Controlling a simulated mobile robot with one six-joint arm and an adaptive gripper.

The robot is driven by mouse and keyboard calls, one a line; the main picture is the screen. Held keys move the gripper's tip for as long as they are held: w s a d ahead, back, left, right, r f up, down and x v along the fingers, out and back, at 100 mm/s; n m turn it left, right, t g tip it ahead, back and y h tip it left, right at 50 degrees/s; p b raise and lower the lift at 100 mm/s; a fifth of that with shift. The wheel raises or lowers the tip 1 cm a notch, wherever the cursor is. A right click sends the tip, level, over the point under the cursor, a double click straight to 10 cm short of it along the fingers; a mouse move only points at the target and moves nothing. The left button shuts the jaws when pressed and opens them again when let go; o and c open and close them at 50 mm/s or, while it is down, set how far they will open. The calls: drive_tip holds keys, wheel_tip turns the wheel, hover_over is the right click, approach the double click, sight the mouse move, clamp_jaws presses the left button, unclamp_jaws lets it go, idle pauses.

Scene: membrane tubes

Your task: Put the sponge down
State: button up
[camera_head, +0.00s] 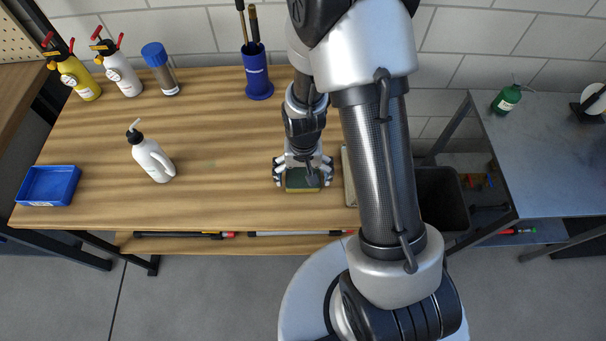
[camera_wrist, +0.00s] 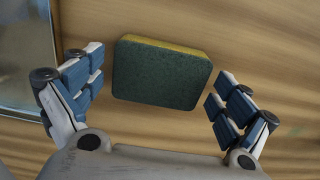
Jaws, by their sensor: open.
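The sponge (camera_wrist: 160,75) lies on the wooden table, its dark green scouring side up and its yellow side showing at one edge. In the head view the sponge (camera_head: 302,182) is near the table's front edge, partly covered by my gripper (camera_head: 303,176). In the wrist view my gripper (camera_wrist: 158,105) is open, with one blue-padded finger on each side of the sponge. Gaps show between both fingers and the sponge, so neither finger touches it.
A flat tray (camera_head: 349,178) lies just right of the sponge, partly hidden by my arm. A white bottle (camera_head: 153,160), a blue bin (camera_head: 48,186) and a blue brush holder (camera_head: 257,74) stand on the table (camera_head: 215,130). The wood left of the sponge is clear.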

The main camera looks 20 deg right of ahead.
idle(0.3)
wheel_tip(320, 180, up, 13)
drive_tip(key=p, duration=0.4)
wheel_tip(320, 180, up, 15)
drive_tip(key=n+t, duration=0.2)
hover_over(303, 177)
drive_tip(key=s, duration=0.5)
drive_tip(key=s+r+n+t, duration=0.1)
drive_tip(key=s+r+t, duration=0.1)
drive_tip(key=s+r, duration=0.5)
drive_tip(key=s, duration=0.3)
drive_tip(key=shift+r+n+t, duration=0.3)
drive_tip(key=shift+r, duration=0.05)
drive_tip(key=shift+o, duration=0.2)
